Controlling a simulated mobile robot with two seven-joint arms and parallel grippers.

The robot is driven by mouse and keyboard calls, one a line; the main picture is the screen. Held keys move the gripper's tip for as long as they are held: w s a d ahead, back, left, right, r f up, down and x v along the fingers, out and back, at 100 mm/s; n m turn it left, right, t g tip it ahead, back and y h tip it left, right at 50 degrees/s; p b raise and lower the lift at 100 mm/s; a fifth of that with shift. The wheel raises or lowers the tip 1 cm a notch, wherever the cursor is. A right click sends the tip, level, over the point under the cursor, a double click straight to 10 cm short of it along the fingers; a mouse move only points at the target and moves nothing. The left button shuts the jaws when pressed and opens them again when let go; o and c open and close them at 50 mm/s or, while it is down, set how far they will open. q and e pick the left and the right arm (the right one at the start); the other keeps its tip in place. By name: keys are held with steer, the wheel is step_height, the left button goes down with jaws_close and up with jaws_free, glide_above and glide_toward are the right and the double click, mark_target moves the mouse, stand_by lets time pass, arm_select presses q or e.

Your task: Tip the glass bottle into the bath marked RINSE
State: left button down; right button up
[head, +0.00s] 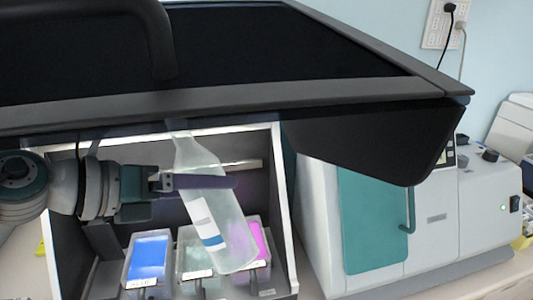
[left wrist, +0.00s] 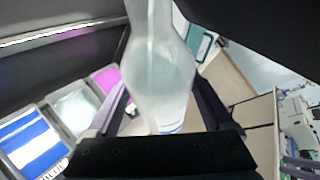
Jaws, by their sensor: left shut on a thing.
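My left gripper (head: 205,182) is shut around the clear glass bottle (head: 208,211). The bottle leans, its neck up and to the left and its base down to the right, in front of the baths. It also shows in the left wrist view (left wrist: 161,75), between the two fingers. Three baths stand in a row: one with blue liquid (head: 148,258), a pale one with clear liquid (head: 197,262), and one with magenta liquid (head: 258,242). The bottle partly hides the pale and magenta baths. The bath labels are too small to read for sure. My right gripper is out of view.
The baths stand inside an open-fronted hood (head: 285,215) with side walls and a dark top panel (head: 230,105) above. A white machine with a teal door (head: 375,220) stands to the right.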

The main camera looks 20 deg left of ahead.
arm_select(q)
steer(key=shift+d, duration=0.1)
stand_by(0.7)
steer(key=shift+s+d+f+n+h, duration=0.1)
steer(key=shift+s+d+n+h, duration=0.05)
steer(key=shift+d+n+h, duration=0.2)
stand_by(0.6)
steer(key=shift+s+d+f+n+g+h+b, duration=0.2)
steer(key=shift+d+f+n+g+h+b, duration=0.1)
steer(key=shift+n+b, duration=0.15)
steer(key=shift+f, duration=0.15)
stand_by(0.9)
steer(key=shift+s+d+f+n+h+b, duration=0.15)
steer(key=shift+d+n+h+b, duration=0.1)
steer(key=shift+n+h+b, duration=0.15)
stand_by(0.5)
